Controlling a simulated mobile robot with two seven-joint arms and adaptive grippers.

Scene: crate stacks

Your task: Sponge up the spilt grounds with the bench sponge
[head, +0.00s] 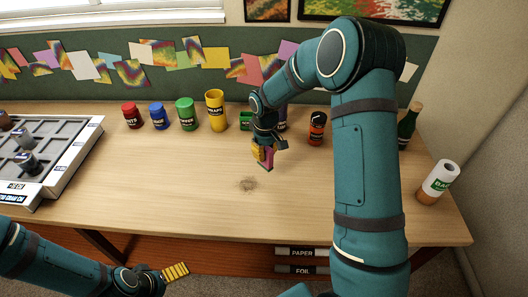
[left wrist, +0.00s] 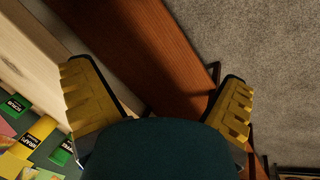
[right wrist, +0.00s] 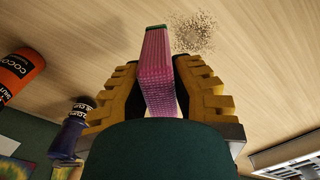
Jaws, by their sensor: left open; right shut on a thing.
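The bench sponge (right wrist: 158,70) is pink with a green edge. My right gripper (head: 266,158) is shut on it and holds it over the bench; the sponge also shows in the head view (head: 268,165). The spilt grounds (head: 249,184) are a small brown patch on the bench, just in front of the sponge. In the right wrist view the grounds (right wrist: 194,32) lie beside the sponge's far end. I cannot tell the sponge's exact height. My left gripper (head: 175,273) is open and empty, in front of the bench edge; its two fingers (left wrist: 160,105) stand apart in its wrist view.
The wooden bench (head: 180,190) is clear around the grounds. Red (head: 132,115), blue (head: 158,115), green (head: 187,113) and yellow (head: 216,110) containers stand at the back. An orange jar (head: 317,128), dark bottle (head: 408,125) and white roll (head: 438,181) are right. A grey compartment tray (head: 75,150) is left.

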